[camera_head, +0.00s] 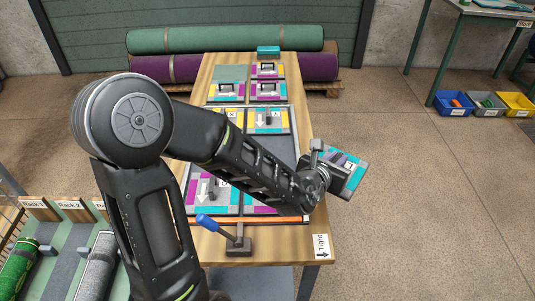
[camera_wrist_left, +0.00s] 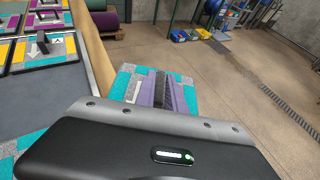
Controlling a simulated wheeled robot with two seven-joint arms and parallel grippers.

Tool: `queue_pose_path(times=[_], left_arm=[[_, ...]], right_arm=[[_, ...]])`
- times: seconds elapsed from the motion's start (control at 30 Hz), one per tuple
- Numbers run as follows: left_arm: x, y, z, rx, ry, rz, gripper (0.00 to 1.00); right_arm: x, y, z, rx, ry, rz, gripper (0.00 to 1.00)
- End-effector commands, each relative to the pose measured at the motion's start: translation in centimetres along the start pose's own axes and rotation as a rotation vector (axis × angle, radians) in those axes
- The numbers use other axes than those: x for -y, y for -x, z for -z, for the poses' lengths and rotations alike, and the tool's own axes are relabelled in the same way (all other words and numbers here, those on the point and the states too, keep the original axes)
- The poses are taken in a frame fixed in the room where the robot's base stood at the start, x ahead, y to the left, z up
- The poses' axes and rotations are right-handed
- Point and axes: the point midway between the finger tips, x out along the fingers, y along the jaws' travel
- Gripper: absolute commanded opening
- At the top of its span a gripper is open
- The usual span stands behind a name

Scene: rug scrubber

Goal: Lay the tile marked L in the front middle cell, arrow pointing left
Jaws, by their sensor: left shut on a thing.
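My left gripper (camera_head: 318,172) is shut on a teal, purple and grey tile (camera_head: 351,177). It holds the tile tilted, just beyond the table's right edge; a small pale mark shows, but I cannot read it. The tile also shows past the gripper body in the left wrist view (camera_wrist_left: 189,93). The dark-framed tray (camera_head: 292,132) lies on the wooden table. Patterned tiles lie in its far cells (camera_head: 268,121) and near cells (camera_head: 203,196). A dark bare patch shows in its middle right; my arm hides much of the rest. My right gripper is out of view.
Several handled tiles (camera_head: 268,91) lie behind the tray. A blue-handled lever (camera_head: 222,231) stands at the table's front, near a "Tight" label (camera_head: 321,244). Rolled rugs (camera_head: 225,40) lie behind the table. The floor to the right is clear up to coloured bins (camera_head: 485,104).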

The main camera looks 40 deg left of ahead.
Motion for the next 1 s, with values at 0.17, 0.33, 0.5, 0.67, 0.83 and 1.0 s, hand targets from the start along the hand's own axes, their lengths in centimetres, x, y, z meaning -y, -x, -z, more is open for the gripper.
queue_pose_path(times=[0.17,0.33,0.5,0.67,0.83,1.0], left_arm=[[-5.7,-1.5,-1.0,0.009,0.038,-0.156,0.0],[-13.8,-2.0,-2.4,0.009,0.12,-0.367,0.0],[-20.1,-1.1,-3.3,0.005,0.209,-0.52,0.0],[-22.0,-0.6,-3.6,0.0,0.243,-0.566,0.0],[-22.0,-0.6,-3.6,-0.002,0.243,-0.566,0.0],[-22.0,-0.8,-3.1,-0.003,0.241,-0.566,0.0]], right_arm=[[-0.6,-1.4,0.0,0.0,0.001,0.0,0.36],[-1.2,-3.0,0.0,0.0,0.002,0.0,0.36],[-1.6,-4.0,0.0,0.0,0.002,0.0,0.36],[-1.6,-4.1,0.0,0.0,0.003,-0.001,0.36],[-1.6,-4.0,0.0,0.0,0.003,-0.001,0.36],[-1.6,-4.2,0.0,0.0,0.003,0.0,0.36]])
